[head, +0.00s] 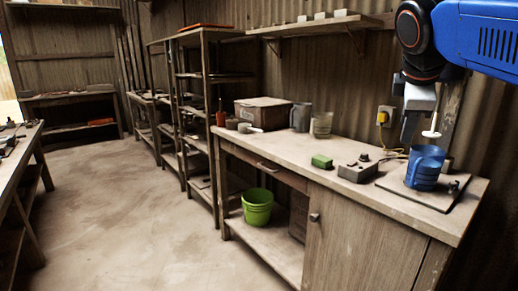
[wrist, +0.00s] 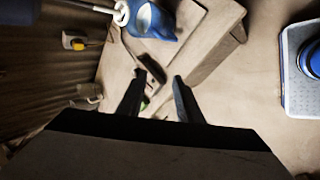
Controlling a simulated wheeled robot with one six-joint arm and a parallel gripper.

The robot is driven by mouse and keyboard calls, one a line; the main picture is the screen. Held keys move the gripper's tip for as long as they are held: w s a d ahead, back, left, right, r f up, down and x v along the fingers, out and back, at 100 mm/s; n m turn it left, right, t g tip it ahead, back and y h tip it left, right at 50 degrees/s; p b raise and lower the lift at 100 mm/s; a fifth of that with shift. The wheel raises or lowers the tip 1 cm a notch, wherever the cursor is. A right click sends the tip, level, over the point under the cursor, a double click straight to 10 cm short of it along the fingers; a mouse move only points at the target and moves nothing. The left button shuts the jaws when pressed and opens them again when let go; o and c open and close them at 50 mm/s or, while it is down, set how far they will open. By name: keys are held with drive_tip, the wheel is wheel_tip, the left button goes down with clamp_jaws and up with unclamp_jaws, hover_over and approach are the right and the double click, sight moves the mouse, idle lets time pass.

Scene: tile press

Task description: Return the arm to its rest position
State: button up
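My gripper (head: 409,128) hangs from my blue and black arm at the upper right of the head view, above the right end of the workbench. It points down and is clear of the bench top. In the wrist view my gripper (wrist: 158,77) has its two dark fingers apart, with nothing held between them. A blue cup (head: 425,168) stands on a dark flat board on the bench, below and slightly right of my gripper. The cup also shows in the wrist view (wrist: 152,20), beyond the fingertips.
A white round-ended piece (head: 432,133) is above the cup, close beside my gripper. A grey box (head: 357,172) and a green block (head: 321,160) lie on the workbench (head: 290,145). A wall shelf (head: 318,25) runs behind. A green bucket (head: 257,207) stands below. Open floor lies left.

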drive_tip(key=s+a+f+m+y, duration=0.1)
drive_tip(key=s+f+m, duration=0.3)
drive_tip(key=f, duration=0.7)
drive_tip(key=s+a+f+m+g+y, duration=0.1)
drive_tip(key=s+f+m, duration=0.3)
drive_tip(key=s+f, duration=0.5)
drive_tip(key=s+a+f+m+y, duration=0.1)
drive_tip(key=s+a+f+m, duration=0.2)
drive_tip(key=f, duration=1)
drive_tip(key=s+m, duration=0.2)
drive_tip(key=s, duration=0.1)
drive_tip(key=shift+s+a+g+y, duration=0.15)
drive_tip(key=shift+s+g+y, duration=0.05)
drive_tip(key=shift+g+y, duration=0.2)
